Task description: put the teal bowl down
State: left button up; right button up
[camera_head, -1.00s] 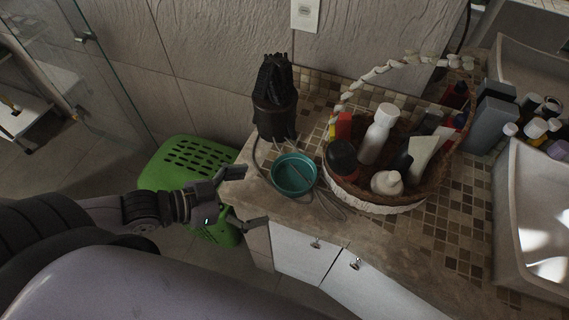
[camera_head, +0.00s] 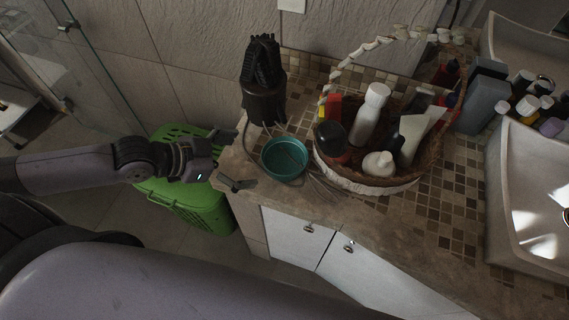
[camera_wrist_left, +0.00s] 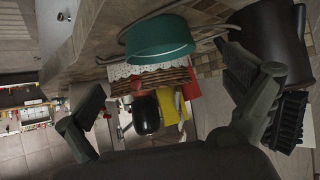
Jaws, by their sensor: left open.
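The teal bowl (camera_head: 284,158) sits upright on the countertop near its left end, between the dark brush holder and the wicker basket. It looks empty. My left gripper (camera_head: 236,160) is open, just left of the bowl and apart from it, with its fingers spread near the counter's left edge. In the left wrist view the bowl (camera_wrist_left: 158,38) shows beyond the open fingers of the left gripper (camera_wrist_left: 172,108), with nothing between them. My right gripper is not in view.
A wicker basket (camera_head: 350,183) full of bottles stands right of the bowl. A dark holder with brushes (camera_head: 264,95) stands behind it, with a cable around the bowl. A green hamper (camera_head: 190,207) is on the floor below my left gripper. A sink (camera_head: 535,215) is at right.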

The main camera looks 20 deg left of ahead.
pick_arm(q)
jog(key=p, duration=0.1)
send_near(296, 159)
jog(key=shift+w+d+f, duration=0.25)
jog(key=shift+w+f, duration=0.05)
jog(key=shift+f, duration=0.05)
jog(key=shift+w+d+f+p, duration=0.2)
jog(key=shift+w+d+p, duration=0.15)
jog(key=shift+d, duration=0.1)
jog(key=p+x, duration=0.1)
jog(key=x, duration=0.2)
jog(key=shift+d, duration=0.1)
jog(key=shift+w+d+f, duration=0.2)
jog(key=shift+d+f, duration=0.05)
jog(key=shift+f, duration=0.1)
jog(key=shift+c, duration=0.6)
jog(key=c, duration=0.8)
jog(key=shift+r, duration=0.1)
jog(key=shift+c, duration=0.2)
